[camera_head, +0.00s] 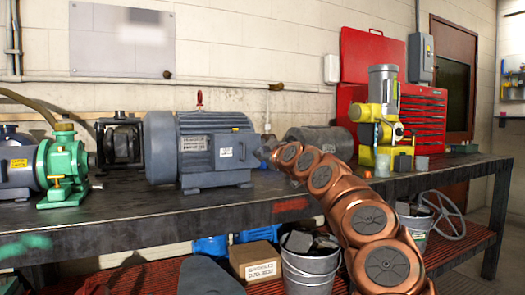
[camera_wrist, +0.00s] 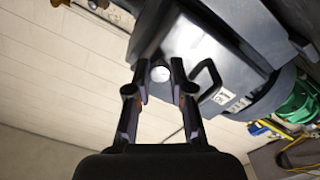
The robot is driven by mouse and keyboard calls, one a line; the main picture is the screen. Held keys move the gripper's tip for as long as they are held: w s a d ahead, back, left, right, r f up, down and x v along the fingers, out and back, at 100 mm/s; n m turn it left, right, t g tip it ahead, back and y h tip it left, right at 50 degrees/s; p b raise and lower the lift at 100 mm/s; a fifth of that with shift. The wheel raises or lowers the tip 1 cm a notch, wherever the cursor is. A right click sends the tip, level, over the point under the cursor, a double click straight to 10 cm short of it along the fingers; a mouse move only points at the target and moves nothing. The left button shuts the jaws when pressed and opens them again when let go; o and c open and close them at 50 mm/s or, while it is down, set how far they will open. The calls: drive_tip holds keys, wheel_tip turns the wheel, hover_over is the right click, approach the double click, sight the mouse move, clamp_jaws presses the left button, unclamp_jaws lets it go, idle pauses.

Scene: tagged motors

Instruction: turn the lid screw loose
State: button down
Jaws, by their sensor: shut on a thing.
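The big blue-grey motor (camera_head: 205,150) stands on the workbench, with pale labels on its side. It also fills the upper right of the wrist view (camera_wrist: 190,40). In the wrist view my gripper (camera_wrist: 160,74) has its two black fingers on either side of a small round pale-ended piece (camera_wrist: 160,73), which looks like the lid screw, and is shut on it. The screw's threads and seat are hidden. In the head view my copper arm reaches to the motor's right end, and the screw cannot be made out there.
A green pump (camera_head: 63,165) stands left of the motor. Another grey motor (camera_head: 320,140) sits behind my arm, and a yellow machine (camera_head: 383,120) is farther right. A black loop (camera_wrist: 205,85) shows close to my right finger. The bench front (camera_head: 160,213) has bare room.

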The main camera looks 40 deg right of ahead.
drive_tip(key=n+p, duration=0.1)
drive_tip(key=n, duration=0.1)
drive_tip(key=n+p, duration=0.1)
drive_tip(key=n, duration=0.1)
drive_tip(key=shift+r+n, duration=0.2)
drive_tip(key=shift+n, duration=0.1)
drive_tip(key=shift+n+p, duration=0.65)
drive_tip(key=shift+n, duration=0.95)
drive_tip(key=shift+f, duration=0.1)
drive_tip(key=c, duration=1)
unclamp_jaws()
drive_tip(key=shift+f, duration=0.1)
drive_tip(key=shift+s, duration=0.1)
drive_tip(key=shift+v, duration=5.85)
